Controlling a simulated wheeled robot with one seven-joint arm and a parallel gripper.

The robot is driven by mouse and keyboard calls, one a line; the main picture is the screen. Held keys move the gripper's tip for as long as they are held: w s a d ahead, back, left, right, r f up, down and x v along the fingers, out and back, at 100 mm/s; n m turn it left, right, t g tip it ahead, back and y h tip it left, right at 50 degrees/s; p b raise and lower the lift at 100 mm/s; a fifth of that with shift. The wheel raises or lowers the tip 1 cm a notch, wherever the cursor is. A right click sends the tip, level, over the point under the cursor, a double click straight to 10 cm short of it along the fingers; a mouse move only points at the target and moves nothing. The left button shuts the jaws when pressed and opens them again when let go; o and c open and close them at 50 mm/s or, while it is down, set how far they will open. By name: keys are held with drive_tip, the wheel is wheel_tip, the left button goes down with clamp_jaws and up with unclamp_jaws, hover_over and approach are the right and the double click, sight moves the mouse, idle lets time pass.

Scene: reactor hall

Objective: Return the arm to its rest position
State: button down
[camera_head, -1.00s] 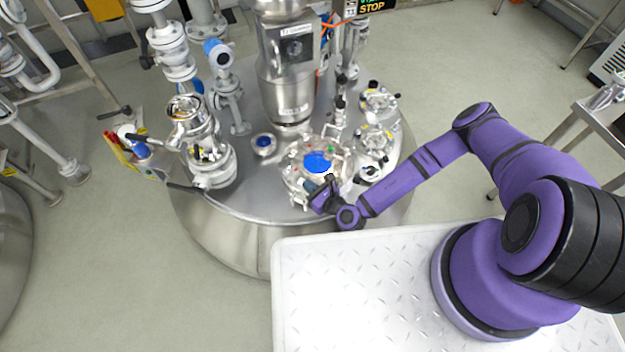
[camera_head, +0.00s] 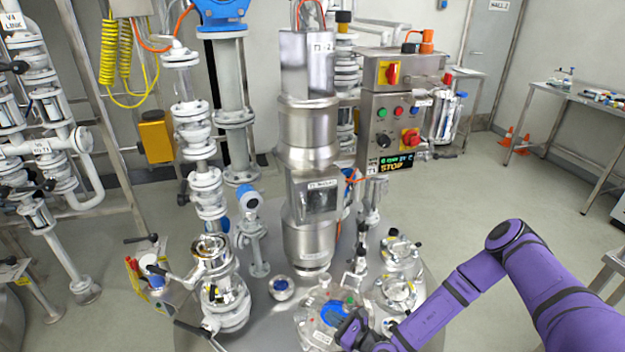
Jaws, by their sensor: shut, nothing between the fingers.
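My purple arm comes in from the lower right of the head view, bent at a raised elbow. My gripper (camera_head: 352,330) is at its far end, low in the picture, over the front of the reactor lid (camera_head: 255,325). It is beside a round flanged port with a blue centre (camera_head: 333,313) and overlaps its right edge in the picture. I cannot tell whether it touches the port. The gripper is small and dark here, and nothing shows held in it.
A steel agitator drive (camera_head: 308,150) stands tall on the lid. Valve piping (camera_head: 207,190) rises to its left. A control box (camera_head: 392,115) with buttons stands behind. A bench (camera_head: 590,100) is at the far right. Floor (camera_head: 500,185) is open between the reactor and that bench.

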drive_tip(key=d+r+n+g, duration=0.3)
drive_tip(key=r+n+g, duration=0.3)
drive_tip(key=r, duration=0.6)
drive_tip(key=s+d+r+n+g+h, duration=0.15)
drive_tip(key=r+n+g, duration=0.25)
drive_tip(key=r+n, duration=0.5)
drive_tip(key=d+r+n+g+y, duration=0.1)
drive_tip(key=d+r+n+g, duration=0.35)
drive_tip(key=r, duration=0.95)
drive_tip(key=s+d+r+n+t+h, duration=0.2)
drive_tip(key=s+d+r+t+h, duration=0.2)
drive_tip(key=s+r, duration=0.6)
drive_tip(key=s+d+r+n+t+h, duration=0.2)
drive_tip(key=s+d+r+t+h, duration=0.2)
drive_tip(key=s+d+r+h, duration=0.5)
wheel_tip(320, 180, up, 7)
drive_tip(key=shift+s+d+r+n, duration=0.1)
drive_tip(key=shift+s+d+n, duration=0.25)
drive_tip(key=shift+s+d, duration=0.9)
